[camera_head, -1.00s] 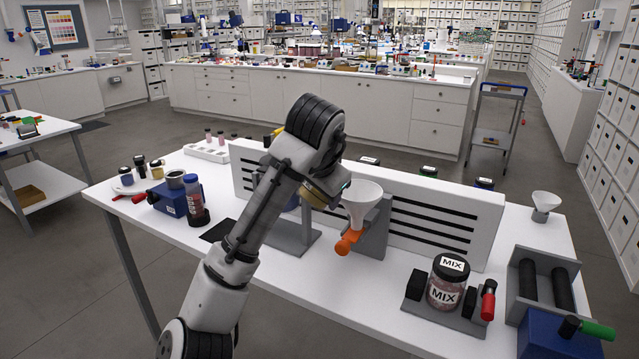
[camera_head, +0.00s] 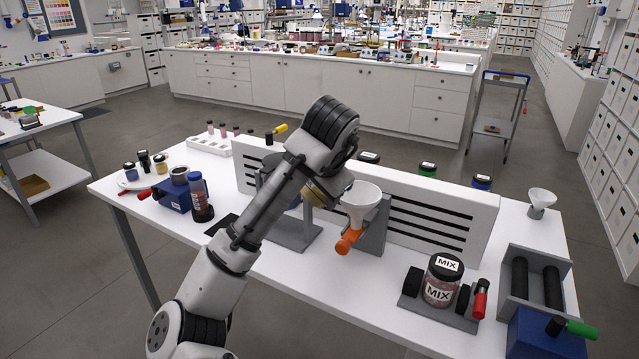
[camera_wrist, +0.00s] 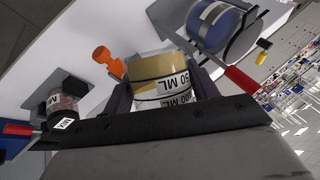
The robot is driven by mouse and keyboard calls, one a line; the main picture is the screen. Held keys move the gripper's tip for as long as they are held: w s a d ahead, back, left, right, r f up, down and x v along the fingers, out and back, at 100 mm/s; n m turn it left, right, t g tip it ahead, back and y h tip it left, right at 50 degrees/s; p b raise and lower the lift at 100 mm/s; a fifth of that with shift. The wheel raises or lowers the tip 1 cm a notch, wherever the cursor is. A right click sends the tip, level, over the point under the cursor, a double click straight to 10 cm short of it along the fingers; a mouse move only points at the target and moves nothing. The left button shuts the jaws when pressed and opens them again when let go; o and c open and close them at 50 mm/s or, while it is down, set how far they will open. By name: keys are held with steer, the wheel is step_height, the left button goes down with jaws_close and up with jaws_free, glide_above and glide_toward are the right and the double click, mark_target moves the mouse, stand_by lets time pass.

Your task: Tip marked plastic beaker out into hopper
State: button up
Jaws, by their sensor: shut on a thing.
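The marked plastic beaker (camera_wrist: 158,72) is held in my gripper (camera_wrist: 162,92) in the wrist view. It is see-through, with yellow-brown contents and black-on-white volume marks. Dark fingers press on both its sides. In the head view my gripper is mostly behind my wrist, just left of the hopper's rim. The hopper (camera_head: 362,196) is a white funnel on a grey stand, with an orange valve (camera_head: 348,241) below. The orange valve also shows in the wrist view (camera_wrist: 106,58), left of the beaker. The hopper's bowl is hidden there, and I cannot tell whether any contents are pouring.
A white slotted panel (camera_head: 440,222) stands behind the hopper. A blue drum with a red handle (camera_wrist: 215,25) is close right of the beaker in the wrist view.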

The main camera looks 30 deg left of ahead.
steer(key=shift+r+g+y+p, duration=0.3)
steer(key=shift+r+p, duration=0.1)
steer(key=shift+p, duration=0.25)
steer(key=shift+r+m+g+y, duration=0.4)
steer(key=shift+r+g+y, duration=0.2)
steer(key=shift+g, duration=0.3)
steer(key=shift+w+d+r+m+g+y, duration=0.15)
steer(key=shift+r+m+g+y, duration=0.25)
steer(key=shift+r+g+y, duration=0.45)
steer(key=shift+w+d+r+m+g+y, duration=0.15)
steer(key=shift+r+m+g+y, duration=0.15)
steer(key=shift+g+y, duration=0.25)
steer(key=shift+w+r+g, duration=0.15)
steer(key=shift+r+g, duration=0.15)
steer(key=shift+g, duration=0.2)
steer(key=shift+w+d+r+g+y, duration=0.1)
steer(key=shift+d+g+y, duration=0.1)
steer(key=shift+g+y, duration=0.15)
stand_by(2.5)
